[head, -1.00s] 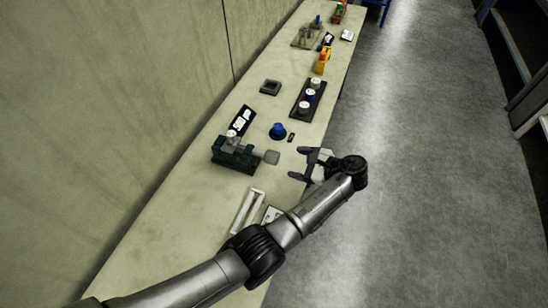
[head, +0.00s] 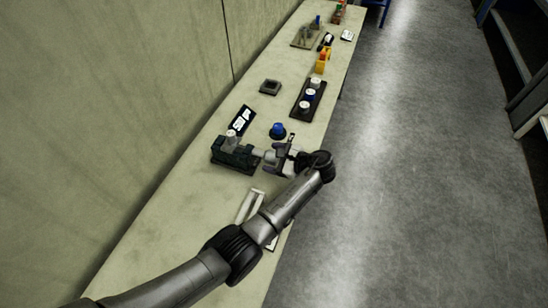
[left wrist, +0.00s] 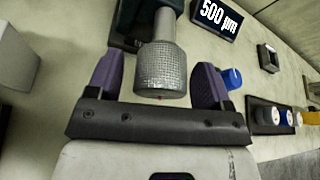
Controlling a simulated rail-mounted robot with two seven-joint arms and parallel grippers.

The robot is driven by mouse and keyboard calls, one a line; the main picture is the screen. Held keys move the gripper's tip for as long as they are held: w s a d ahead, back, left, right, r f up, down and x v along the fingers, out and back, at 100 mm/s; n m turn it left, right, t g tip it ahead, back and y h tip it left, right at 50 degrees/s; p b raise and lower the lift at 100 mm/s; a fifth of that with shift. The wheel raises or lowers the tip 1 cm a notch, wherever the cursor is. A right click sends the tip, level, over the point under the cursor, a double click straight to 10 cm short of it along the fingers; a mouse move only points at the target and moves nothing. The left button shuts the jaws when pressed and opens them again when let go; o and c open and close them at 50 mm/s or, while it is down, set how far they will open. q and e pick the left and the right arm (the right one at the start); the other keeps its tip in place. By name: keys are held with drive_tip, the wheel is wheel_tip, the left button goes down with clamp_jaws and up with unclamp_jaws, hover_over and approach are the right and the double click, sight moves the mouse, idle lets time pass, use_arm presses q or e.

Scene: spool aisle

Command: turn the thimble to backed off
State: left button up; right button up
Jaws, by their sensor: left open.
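The thimble (left wrist: 160,70) is a grey knurled cylinder in the left wrist view. It sticks out from a dark green block (head: 232,158) on the bench, and in the head view its end is partly covered by my gripper. My left gripper (left wrist: 158,82) is open, with one purple fingertip on each side of the thimble's end. A gap shows between the thimble and each finger. A dark display (left wrist: 215,17) beside the block reads 500 µm. My right gripper is not in view.
A blue knob (head: 277,130) stands on the bench close behind my left gripper. A dark plate (head: 301,112) with several round knobs lies farther back. A pale slotted plate (head: 248,207) lies in front, partly under my arm. The wall borders the bench on the left.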

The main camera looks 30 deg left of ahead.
use_arm(q)
drive_tip(key=shift+c, duration=0.4)
drive_tip(key=c, duration=0.9)
drive_tip(key=shift+o, duration=0.2)
drive_tip(key=shift+r+n+p, duration=0.15)
drive_tip(key=shift+n+p, duration=0.25)
drive_tip(key=shift+p, duration=0.2)
drive_tip(key=shift+n+t+p, duration=0.6)
drive_tip(key=shift+n+p, duration=0.1)
drive_tip(key=shift+n+t+y, duration=0.4)
drive_tip(key=shift+n+y, duration=0.1)
drive_tip(key=shift+n, duration=0.2)
drive_tip(key=shift+n+t, duration=0.4)
drive_tip(key=shift+n, duration=0.2)
drive_tip(key=o, duration=0.9)
